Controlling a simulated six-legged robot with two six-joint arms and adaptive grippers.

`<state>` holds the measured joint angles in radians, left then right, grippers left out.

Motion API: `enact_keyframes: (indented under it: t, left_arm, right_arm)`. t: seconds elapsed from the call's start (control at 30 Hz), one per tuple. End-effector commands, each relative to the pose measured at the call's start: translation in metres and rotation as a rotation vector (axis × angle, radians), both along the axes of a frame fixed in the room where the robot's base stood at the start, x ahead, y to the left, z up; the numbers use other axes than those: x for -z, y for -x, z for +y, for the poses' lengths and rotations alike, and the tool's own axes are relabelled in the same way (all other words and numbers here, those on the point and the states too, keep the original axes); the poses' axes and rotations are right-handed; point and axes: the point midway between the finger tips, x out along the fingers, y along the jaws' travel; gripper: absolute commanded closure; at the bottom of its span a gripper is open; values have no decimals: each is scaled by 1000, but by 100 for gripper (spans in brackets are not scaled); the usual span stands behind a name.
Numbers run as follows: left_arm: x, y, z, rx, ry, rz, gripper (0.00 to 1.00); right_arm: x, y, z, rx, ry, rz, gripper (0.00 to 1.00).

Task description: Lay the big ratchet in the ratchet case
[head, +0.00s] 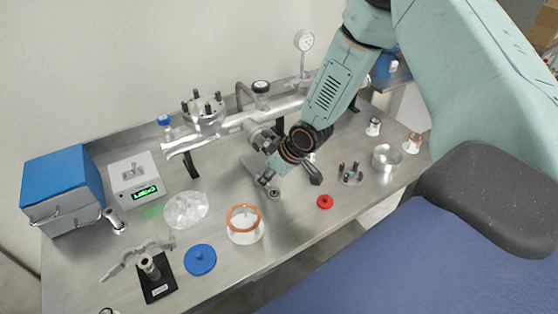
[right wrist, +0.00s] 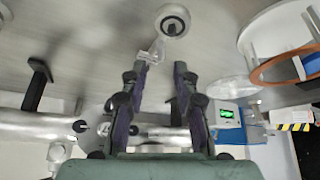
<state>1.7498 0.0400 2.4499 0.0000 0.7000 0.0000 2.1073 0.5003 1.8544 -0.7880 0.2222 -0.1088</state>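A silver tool with a round head and black hub, which looks like the big ratchet (right wrist: 173,20), is at the top of the right wrist view. Its narrow neck reaches toward my fingertips. In the head view it appears partly hidden below my right gripper (head: 268,178). My right gripper's fingers (right wrist: 162,66) stand apart, with a gap beside the neck; I see no firm hold. A black labelled base (head: 158,287) with a silver T-shaped piece stands at the front left; I cannot tell whether it is the ratchet case. My left gripper is out of view.
A silver tube assembly (head: 222,127) runs along the back of the bench. A display box (head: 136,180) and a blue-topped box (head: 62,178) stand left. An orange ring (head: 243,217), blue disc (head: 200,259) and red cap (head: 325,202) lie in front.

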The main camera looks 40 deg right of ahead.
Motion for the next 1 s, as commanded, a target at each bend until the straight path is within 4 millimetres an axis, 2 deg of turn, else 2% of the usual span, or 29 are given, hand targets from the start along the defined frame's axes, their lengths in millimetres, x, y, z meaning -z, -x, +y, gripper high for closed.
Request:
enact_keyframes:
  t: [0.03,0.1,0.5,0.8,1.0]
  left_arm:
    - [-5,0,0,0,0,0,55]
    - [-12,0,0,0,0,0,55]
    - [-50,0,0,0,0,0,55]
    - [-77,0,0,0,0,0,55]
    - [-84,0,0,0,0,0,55]
  right_arm:
    - [-11,4,-1,3,-5,-1,70]
    - [-20,8,-3,4,-4,0,70]
    - [-60,30,-12,2,-3,0,70]
    - [-81,42,-17,1,-3,1,70]
    - [-86,46,-19,-1,-2,1,70]
